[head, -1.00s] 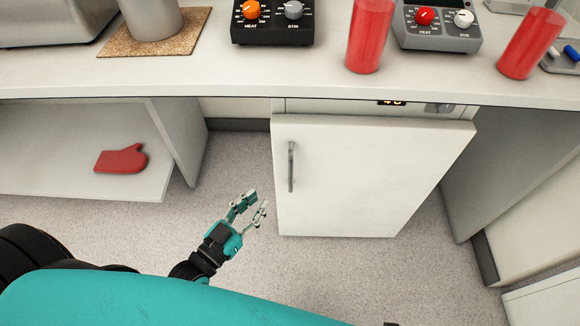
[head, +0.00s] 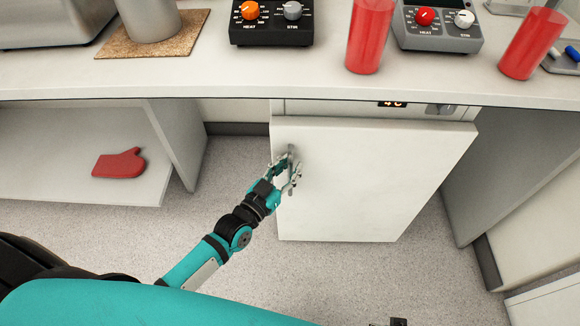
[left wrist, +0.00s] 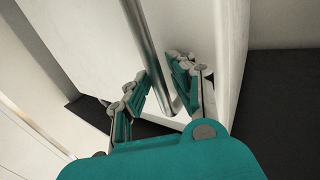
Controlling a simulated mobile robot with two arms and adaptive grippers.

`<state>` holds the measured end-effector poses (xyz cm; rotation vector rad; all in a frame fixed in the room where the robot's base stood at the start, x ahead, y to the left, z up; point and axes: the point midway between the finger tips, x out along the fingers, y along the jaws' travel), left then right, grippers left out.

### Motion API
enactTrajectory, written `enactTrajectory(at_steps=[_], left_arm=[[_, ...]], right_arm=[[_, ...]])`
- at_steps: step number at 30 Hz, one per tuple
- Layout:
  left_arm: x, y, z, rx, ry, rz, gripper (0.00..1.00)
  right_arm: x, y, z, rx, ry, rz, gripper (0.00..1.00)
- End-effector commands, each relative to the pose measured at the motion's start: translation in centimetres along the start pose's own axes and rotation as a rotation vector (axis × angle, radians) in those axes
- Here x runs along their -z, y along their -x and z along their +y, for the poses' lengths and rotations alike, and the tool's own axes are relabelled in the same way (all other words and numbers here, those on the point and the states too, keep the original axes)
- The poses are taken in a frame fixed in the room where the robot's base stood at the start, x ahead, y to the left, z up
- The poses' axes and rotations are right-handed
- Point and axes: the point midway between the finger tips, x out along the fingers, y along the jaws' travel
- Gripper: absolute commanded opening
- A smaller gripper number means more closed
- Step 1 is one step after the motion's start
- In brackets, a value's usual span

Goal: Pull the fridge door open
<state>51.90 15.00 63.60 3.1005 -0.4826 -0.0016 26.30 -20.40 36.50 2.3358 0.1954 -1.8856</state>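The white fridge door (head: 370,185) is under the counter and looks shut. A vertical metal bar handle (head: 291,158) is near its left edge. My left gripper (head: 286,172) is at the handle, over its lower part. In the left wrist view, the handle (left wrist: 148,48) runs down between the two fingers of my left gripper (left wrist: 160,82). The fingers are spread on either side of the bar, and gaps seem to show between them and it.
The counter (head: 225,84) overhangs the fridge and carries two red cylinders (head: 369,38) (head: 531,44) and two stirrer-heater units (head: 271,22) (head: 438,25). A red mitt (head: 118,163) lies on a low shelf at left. The floor (head: 225,165) left of the fridge is clear.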

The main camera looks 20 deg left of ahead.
Motion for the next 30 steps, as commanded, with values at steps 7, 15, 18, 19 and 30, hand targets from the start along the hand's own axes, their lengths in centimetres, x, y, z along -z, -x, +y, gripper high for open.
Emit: enactTrajectory(at_steps=[7,15,18,19,30], left_arm=[[0.0,0.03,0.01,0.0,0.0,0.0,0.06],[0.01,0.05,0.01,0.0,0.0,0.0,0.0],[0.0,0.05,0.0,0.0,0.0,0.0,0.0],[0.0,0.05,-0.01,0.0,0.0,0.0,0.0],[-0.01,-0.03,0.21,0.004,0.001,-0.001,0.0]], right_arm=[[-0.03,0.0,0.01,0.0,0.0,0.0,0.55],[-0.04,-0.01,0.01,0.0,0.0,0.0,0.55],[-0.05,-0.02,0.01,0.0,0.0,0.0,0.55],[-0.05,-0.02,0.01,0.0,0.0,0.0,0.55],[0.01,0.05,-0.03,0.001,0.0,0.002,0.55]])
